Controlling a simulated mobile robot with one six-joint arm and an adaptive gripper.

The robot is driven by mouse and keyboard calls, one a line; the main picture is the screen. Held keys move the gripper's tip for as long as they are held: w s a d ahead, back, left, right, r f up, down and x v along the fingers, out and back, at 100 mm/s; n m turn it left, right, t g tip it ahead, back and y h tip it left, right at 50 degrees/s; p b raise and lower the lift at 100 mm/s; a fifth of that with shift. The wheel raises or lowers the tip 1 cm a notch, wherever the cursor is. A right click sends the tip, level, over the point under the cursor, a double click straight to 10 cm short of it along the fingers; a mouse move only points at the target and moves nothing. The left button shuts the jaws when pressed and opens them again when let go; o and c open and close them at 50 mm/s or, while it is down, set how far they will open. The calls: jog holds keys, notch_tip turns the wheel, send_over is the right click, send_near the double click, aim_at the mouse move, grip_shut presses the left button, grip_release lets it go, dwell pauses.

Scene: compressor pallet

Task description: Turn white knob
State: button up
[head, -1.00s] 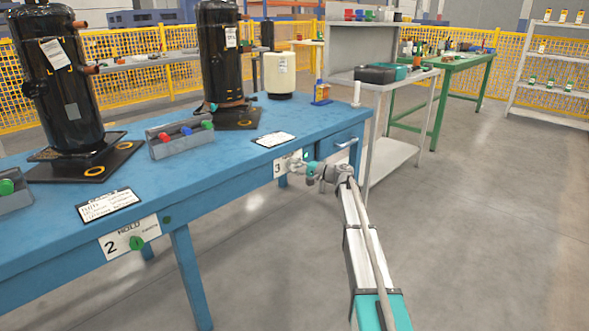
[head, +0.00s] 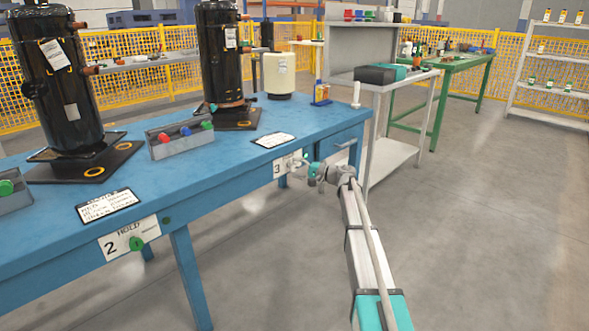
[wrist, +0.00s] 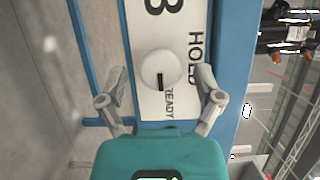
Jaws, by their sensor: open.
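The white knob (wrist: 161,69) sits on a white plate (wrist: 184,20) marked 3, HOLD and READY, which appears sideways in the wrist view. A dark slot mark on the knob points toward the READY side. My gripper (wrist: 158,98) is open, with one finger on each side of the knob and a gap to it on both sides. In the head view my gripper (head: 306,166) is in front of the plate marked 3 (head: 284,164) on the blue table's front edge. There the knob is too small and too covered to tell clearly.
A second plate (head: 122,240) with a green knob (head: 136,243) is at left. A grey shelf cart (head: 390,160) stands behind my arm. The floor at right is clear.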

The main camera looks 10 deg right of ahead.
jog(key=v, duration=1.1)
jog(key=shift+s+d+f, duration=0.1)
jog(key=shift+s, duration=0.05)
jog(key=s+a+f+n+g+h+p, duration=0.2)
jog(key=s+a+f+g+h+p, duration=0.1)
jog(key=s+a, duration=0.5)
jog(key=s+a+f+n+g+h+p, duration=0.25)
jog(key=s+a+f, duration=0.2)
jog(key=s, duration=0.65)
jog(key=s+r+n+g+h+p, duration=0.15)
jog(key=s+g+h+p, duration=0.5)
jog(key=s, duration=1.35)
notch_tip(320, 180, up, 37)
jog(key=t+h+p, duration=0.2)
jog(key=h+p, duration=0.1)
jog(key=p, duration=3.4)
jog(key=shift+w+d+t, duration=0.15)
jog(key=shift+d+t, duration=0.25)
jog(key=shift+d, duration=0.05)
